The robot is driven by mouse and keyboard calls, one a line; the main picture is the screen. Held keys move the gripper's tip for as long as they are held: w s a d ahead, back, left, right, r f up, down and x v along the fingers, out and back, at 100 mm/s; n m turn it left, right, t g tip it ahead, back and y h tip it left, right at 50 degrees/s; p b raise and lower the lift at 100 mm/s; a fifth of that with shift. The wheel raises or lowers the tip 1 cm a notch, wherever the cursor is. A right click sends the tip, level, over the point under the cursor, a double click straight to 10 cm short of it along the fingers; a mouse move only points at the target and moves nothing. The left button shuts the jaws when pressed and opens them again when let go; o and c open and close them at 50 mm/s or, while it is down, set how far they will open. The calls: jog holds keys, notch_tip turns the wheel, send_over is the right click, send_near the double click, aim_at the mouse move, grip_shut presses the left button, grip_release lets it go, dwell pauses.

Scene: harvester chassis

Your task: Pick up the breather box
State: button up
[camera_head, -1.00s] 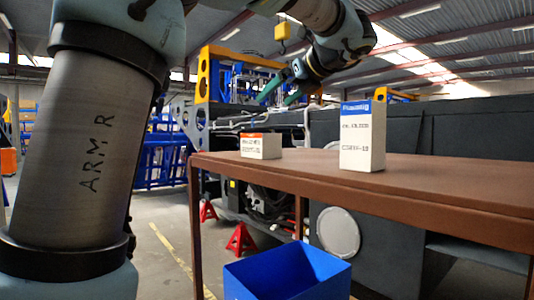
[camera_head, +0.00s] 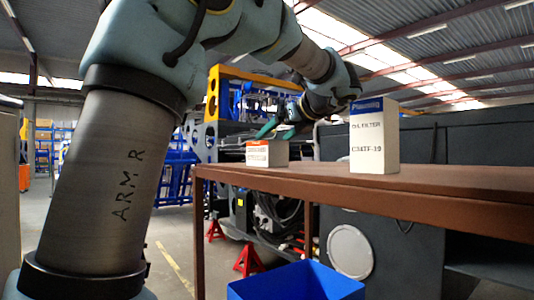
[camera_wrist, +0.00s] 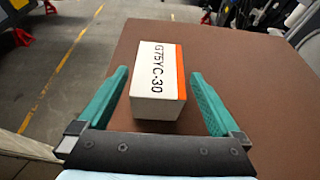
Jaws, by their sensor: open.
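The small white box with an orange band (camera_head: 267,153) sits near the left end of the brown table; its print is too small to read as "breather" in the head view. In the wrist view the same box (camera_wrist: 157,85) shows the print "G75YC-30" and lies between the fingers, a little ahead of the palm. My gripper (camera_wrist: 160,95) is open, with one green finger on each side of the box and a gap at both sides. In the head view my gripper (camera_head: 273,130) is just above and behind the box, partly hidden by it.
A taller white and blue oil filter box (camera_head: 374,140) stands upright to the right on the brown table (camera_head: 440,196). A blue bin (camera_head: 295,281) is on the near side below the table. Red stands (camera_head: 248,262) are on the floor behind.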

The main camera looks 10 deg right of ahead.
jog(key=p+x, duration=0.2)
jog(key=x, duration=0.2)
jog(key=shift+w+a, duration=0.15)
jog(key=shift+w, duration=0.05)
jog(key=shift+w+a+f, duration=0.1)
jog(key=shift+w+f, duration=0.1)
jog(key=shift+w, duration=0.1)
jog(key=c, duration=1.3)
jog(key=shift+r, duration=0.1)
